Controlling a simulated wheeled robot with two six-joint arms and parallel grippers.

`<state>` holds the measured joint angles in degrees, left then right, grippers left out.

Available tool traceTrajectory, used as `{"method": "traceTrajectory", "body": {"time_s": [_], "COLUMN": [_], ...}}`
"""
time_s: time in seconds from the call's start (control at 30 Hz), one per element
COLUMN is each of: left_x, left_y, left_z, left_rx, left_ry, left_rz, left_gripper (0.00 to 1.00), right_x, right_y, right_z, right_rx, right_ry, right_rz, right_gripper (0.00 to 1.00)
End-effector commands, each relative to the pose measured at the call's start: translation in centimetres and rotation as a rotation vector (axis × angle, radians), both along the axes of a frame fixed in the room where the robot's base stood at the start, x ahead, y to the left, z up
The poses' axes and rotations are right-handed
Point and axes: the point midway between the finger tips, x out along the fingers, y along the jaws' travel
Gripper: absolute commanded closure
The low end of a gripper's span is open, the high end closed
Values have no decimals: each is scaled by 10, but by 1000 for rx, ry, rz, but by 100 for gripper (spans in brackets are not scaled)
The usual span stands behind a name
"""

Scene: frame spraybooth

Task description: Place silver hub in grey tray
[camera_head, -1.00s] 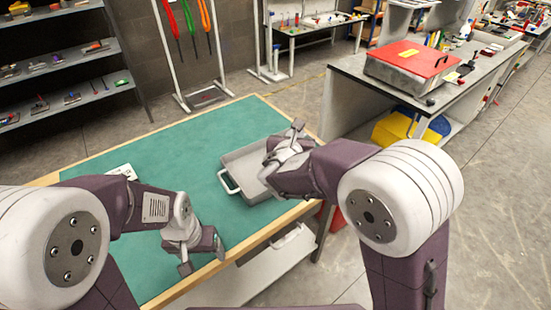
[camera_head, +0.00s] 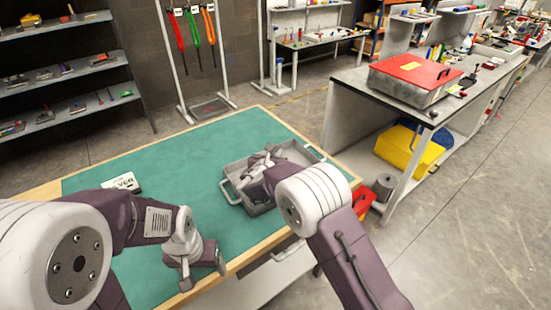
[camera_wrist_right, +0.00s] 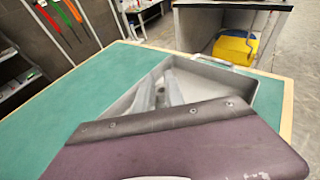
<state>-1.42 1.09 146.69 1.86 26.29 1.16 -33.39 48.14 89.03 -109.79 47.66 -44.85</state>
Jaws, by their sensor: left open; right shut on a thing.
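The grey tray (camera_head: 243,203) lies on the green table top, and in the right wrist view it (camera_wrist_right: 215,84) opens just beyond my gripper. My right gripper (camera_head: 268,160) is over the tray with its fingers (camera_wrist_right: 160,92) reaching into the tray's outline. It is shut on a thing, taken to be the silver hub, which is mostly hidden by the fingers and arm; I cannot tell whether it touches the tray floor. My left gripper (camera_head: 203,271) is open and empty near the table's front edge, left of the tray.
A small lettered card (camera_head: 122,184) stands at the table's left. The green table top (camera_head: 180,155) is otherwise clear. To the right are a bench with a red-lidded metal box (camera_head: 415,78), a yellow bin (camera_head: 408,150) below and a red container (camera_head: 362,199) beside the table. Shelves stand at the left.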

Motion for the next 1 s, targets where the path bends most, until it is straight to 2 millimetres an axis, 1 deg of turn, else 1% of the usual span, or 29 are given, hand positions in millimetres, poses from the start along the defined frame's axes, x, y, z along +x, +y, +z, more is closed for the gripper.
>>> {"method": "traceTrajectory", "body": {"time_s": [0.17, 0.27, 0.3, 0.33, 0.37, 0.63, 0.7, 0.73, 0.87, 1.0], "left_x": [0, 0, 0, 0, 0, 0, 0, 0, 0, 0], "left_y": [0, 0, 0, 0, 0, 0, 0, 0, 0, 0], "left_z": [1, -2, -1, -1, -1, 0, 3, 1, -1, -1], "left_rx": [0, 0, 0, 0, 0, 0, 0, 0, 0, 0], "left_ry": [0, 0, 0, -1, -1, -1, 0, -1, 0, 0], "left_rz": [0, 0, 0, 0, 0, 0, 0, 0, 0, 0], "left_gripper": [25, 25, 25, 25, 25, 25, 25, 25, 25, 25], "right_x": [0, 0, 0, 0, 0, 0, 0, -2, -21, -51], "right_y": [0, 0, 0, 0, 0, 0, 0, 1, 6, 14], "right_z": [0, -2, -2, -1, -1, -1, 2, 2, 8, 19], "right_rx": [1, 1, 2, 2, 2, 2, 2, 2, 2, 2], "right_ry": [1, 1, 3, 3, 3, 2, 2, 2, 2, 2], "right_rz": [1, 1, 1, 1, 1, 1, 1, 1, 4, 6], "right_gripper": [100, 100, 78, 69, 64, 64, 64, 64, 64, 64]}}
